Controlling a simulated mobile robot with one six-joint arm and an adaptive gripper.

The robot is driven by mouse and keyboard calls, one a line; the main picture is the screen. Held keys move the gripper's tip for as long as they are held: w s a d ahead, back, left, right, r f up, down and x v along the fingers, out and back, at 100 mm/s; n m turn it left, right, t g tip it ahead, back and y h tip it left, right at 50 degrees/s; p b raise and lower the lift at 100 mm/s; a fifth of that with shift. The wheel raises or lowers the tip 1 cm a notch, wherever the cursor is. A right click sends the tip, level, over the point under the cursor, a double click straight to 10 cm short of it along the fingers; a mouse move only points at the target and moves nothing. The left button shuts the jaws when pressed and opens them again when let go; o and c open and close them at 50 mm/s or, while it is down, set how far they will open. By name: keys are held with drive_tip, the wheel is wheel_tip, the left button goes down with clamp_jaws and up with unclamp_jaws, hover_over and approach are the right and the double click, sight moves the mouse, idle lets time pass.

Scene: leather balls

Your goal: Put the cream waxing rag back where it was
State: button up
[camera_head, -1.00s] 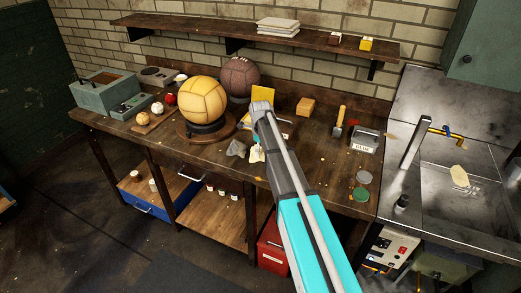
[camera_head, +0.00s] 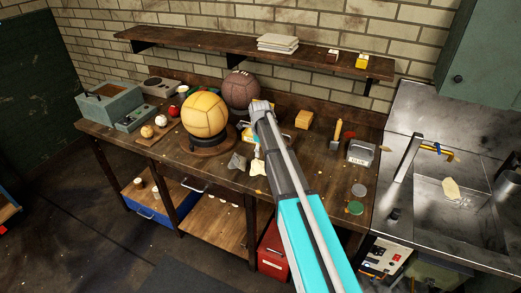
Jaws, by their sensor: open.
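A small cream cloth (camera_head: 257,168), which looks like the waxing rag, lies near the front edge of the workbench, just left of my arm. A grey crumpled cloth (camera_head: 237,162) lies to its left. Another pale cream item (camera_head: 451,189) lies at the metal sink on the right; I cannot tell exactly what it is. My arm reaches up from the bottom right across the bench front, its upper end in front of the bench's middle.
A yellow ball (camera_head: 204,113) on a round stand and a brown ball (camera_head: 241,89) stand left of my arm. A grey-green box (camera_head: 108,103) is far left. Tins and a scraper (camera_head: 338,132) lie right. A wall shelf (camera_head: 210,47) runs above. The sink (camera_head: 470,205) is right.

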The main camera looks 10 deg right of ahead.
sight(261, 161)
drive_tip(key=shift+r+p, duration=1.65)
drive_tip(key=shift+r, duration=0.3)
drive_tip(key=shift+s, duration=0.1)
drive_tip(key=s+n, duration=2.5)
drive_tip(key=s, duration=0.3)
drive_tip(key=shift+a, duration=0.45)
